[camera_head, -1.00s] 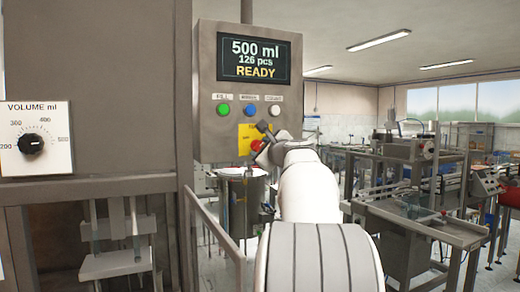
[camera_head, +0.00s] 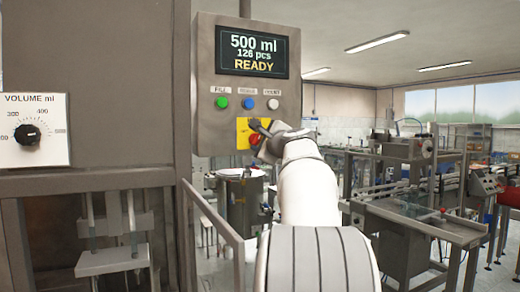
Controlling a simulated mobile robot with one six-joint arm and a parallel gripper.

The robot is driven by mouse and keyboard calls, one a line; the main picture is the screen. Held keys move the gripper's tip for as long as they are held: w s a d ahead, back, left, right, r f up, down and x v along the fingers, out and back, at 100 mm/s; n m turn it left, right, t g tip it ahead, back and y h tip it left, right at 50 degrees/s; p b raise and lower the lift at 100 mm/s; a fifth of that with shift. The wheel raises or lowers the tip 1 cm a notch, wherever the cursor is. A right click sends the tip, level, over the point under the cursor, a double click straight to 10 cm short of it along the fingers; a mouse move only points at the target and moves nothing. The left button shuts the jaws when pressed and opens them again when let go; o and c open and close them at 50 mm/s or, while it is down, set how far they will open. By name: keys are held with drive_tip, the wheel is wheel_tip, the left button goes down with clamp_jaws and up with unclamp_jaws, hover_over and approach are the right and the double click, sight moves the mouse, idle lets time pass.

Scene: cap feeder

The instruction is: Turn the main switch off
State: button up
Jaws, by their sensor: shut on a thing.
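The main switch is a red rotary knob (camera_head: 255,140) on a yellow plate (camera_head: 242,125), low on the grey control panel (camera_head: 206,125). My gripper (camera_head: 258,131) is at the knob, with its dark fingers shut on it. The fingers and wrist cover part of the knob and the right side of the plate, so the knob's exact angle is hard to read. The panel's display (camera_head: 251,53) is lit and reads 500 ml, 126 pcs, READY.
Green (camera_head: 222,103), blue (camera_head: 250,103) and white (camera_head: 273,104) buttons sit in a row just above the switch. A volume dial (camera_head: 27,134) is on the left. A steel vessel (camera_head: 241,205) stands below the panel. Conveyor machinery (camera_head: 420,215) fills the right.

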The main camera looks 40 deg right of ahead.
drive_tip(key=n+b, duration=0.7)
drive_tip(key=n, duration=0.4)
drive_tip(key=shift+r, duration=0.15)
drive_tip(key=shift+r+n+b, duration=0.1)
drive_tip(key=shift+n+b, duration=0.75)
drive_tip(key=shift+n, duration=0.95)
drive_tip(key=o, duration=1)
